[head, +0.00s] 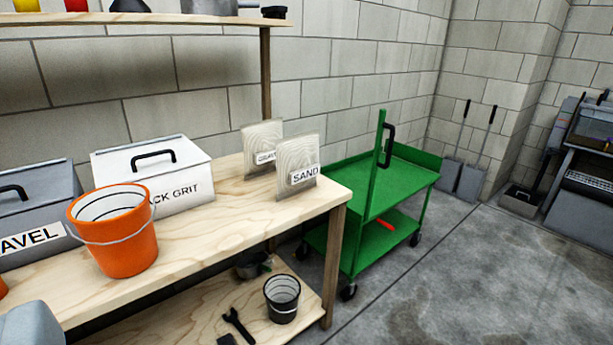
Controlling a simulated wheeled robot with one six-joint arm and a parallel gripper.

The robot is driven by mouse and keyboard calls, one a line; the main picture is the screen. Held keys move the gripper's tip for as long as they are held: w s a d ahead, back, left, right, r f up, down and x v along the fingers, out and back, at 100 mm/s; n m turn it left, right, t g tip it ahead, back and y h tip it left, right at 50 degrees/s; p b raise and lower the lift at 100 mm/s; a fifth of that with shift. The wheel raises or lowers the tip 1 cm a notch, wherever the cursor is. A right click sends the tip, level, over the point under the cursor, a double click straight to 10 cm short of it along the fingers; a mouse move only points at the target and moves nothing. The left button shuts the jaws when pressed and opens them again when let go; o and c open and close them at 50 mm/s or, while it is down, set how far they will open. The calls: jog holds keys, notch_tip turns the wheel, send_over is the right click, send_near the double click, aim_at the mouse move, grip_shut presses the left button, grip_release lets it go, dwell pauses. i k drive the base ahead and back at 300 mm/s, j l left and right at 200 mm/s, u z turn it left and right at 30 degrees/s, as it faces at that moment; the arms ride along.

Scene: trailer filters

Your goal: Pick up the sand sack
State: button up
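The sand sack (297,182) is a pale, clear-looking bag with a white label reading SAND. It stands upright near the right end of the wooden workbench (217,223). A similar sack (262,146), its label partly hidden and starting with GRAV, stands just behind and to its left. The sand sack overlaps that label's right side. My gripper's fingers are not in view. A rounded grey shape at the bottom left corner is cut off, and I cannot tell what it is.
An orange bucket (115,240), a white grit box (180,190) and a grey gravel box (30,210) stand left on the bench. A black bucket (282,300) and a wrench are on the lower shelf. A green cart (385,185) stands right. Floor at right front is clear.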

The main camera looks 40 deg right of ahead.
aim_at(298, 165)
jog(key=i+l+z, duration=0.15)
jog(key=i+z, duration=0.5)
jog(key=i, duration=0.15)
jog(key=i+z, duration=0.35)
jog(key=k+j+z, duration=0.15)
jog(key=j, duration=0.3)
jog(key=k+j+z, duration=0.2)
jog(key=j, duration=0.2)
jog(key=k+j+z, duration=0.15)
jog(key=k+j, duration=0.15)
